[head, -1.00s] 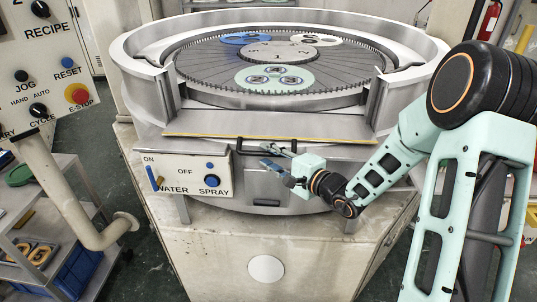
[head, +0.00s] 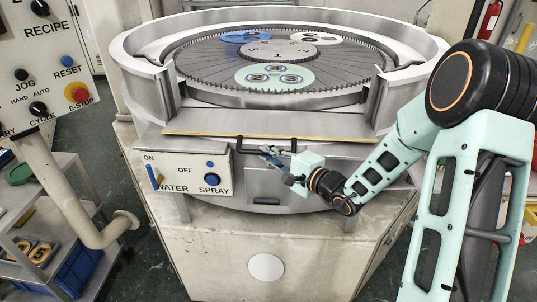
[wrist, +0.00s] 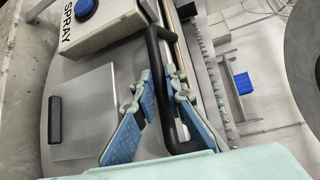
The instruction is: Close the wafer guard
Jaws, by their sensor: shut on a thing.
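The wafer guard (head: 270,122) is a flat metal panel with a yellow lower edge. It lies folded down across the front opening of the round lapping machine, so the gap in the rim is open. Its black bar handle (head: 240,148) sits below the yellow edge; in the wrist view the handle (wrist: 158,60) runs down between the two blue-padded fingers. My gripper (head: 269,154) is at the handle, shut on it. In the wrist view my gripper (wrist: 163,110) has one finger on each side of the bar. The exact contact is partly hidden.
A control box (head: 188,172) with water and spray knobs stands just left of my gripper. The toothed plate (head: 275,75) carries several coloured discs behind the guard. A control panel (head: 45,60) and pipe (head: 85,215) are at left.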

